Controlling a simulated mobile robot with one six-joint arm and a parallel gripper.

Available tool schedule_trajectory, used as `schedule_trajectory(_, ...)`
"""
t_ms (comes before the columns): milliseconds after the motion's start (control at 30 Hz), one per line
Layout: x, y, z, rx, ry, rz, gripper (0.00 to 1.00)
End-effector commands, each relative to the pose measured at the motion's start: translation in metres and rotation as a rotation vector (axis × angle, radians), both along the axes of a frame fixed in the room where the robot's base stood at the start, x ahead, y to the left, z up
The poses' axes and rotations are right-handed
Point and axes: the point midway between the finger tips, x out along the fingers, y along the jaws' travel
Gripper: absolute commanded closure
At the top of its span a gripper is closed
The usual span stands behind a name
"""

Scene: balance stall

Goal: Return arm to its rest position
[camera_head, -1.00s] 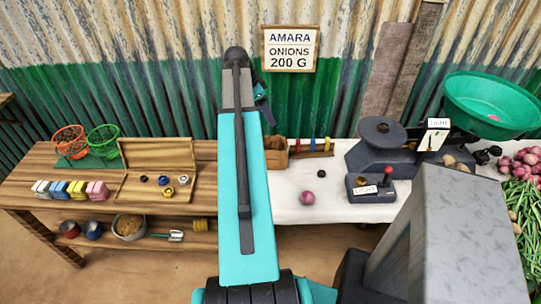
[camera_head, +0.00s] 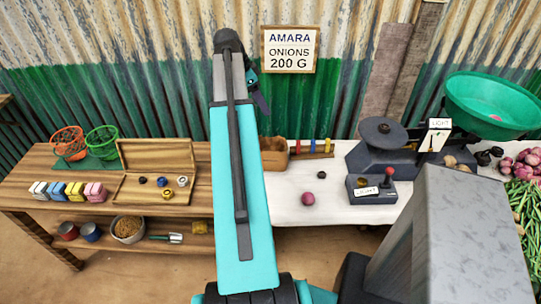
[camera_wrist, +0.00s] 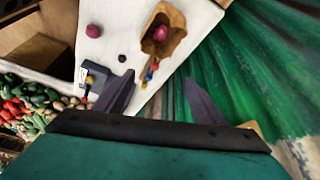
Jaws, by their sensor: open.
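My teal arm (camera_head: 235,180) is raised in the middle of the head view, its dark elbow joint near the top. My gripper shows in the wrist view (camera_wrist: 162,90) with its two dark fingers spread wide and nothing between them. In the head view it is mostly hidden behind the arm; only a small dark part shows to the right of the elbow, in front of the wall and above the tables.
A wooden bench (camera_head: 30,190) holding trays and coloured blocks is left. A white table (camera_head: 340,208) carries a brown container (camera_wrist: 178,40) with an onion inside, a loose onion (camera_head: 308,199) and a scale with a green pan (camera_head: 470,112). The corrugated wall (camera_head: 180,90) stands behind.

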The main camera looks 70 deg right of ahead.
Motion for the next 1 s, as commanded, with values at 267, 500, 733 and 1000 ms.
schedule_trajectory(267, 0.000, 0.000, 0.000, 0.000, 0.000, 0.000, 0.36)
schedule_trajectory(500, 0.000, 0.000, 0.000, 0.000, 0.000, 0.000, 0.36)
schedule_trajectory(733, 0.022, 0.013, -0.015, 0.020, 0.004, 0.077, 0.36)
schedule_trajectory(1000, 0.096, 0.063, -0.064, 0.087, 0.019, 0.354, 0.36)
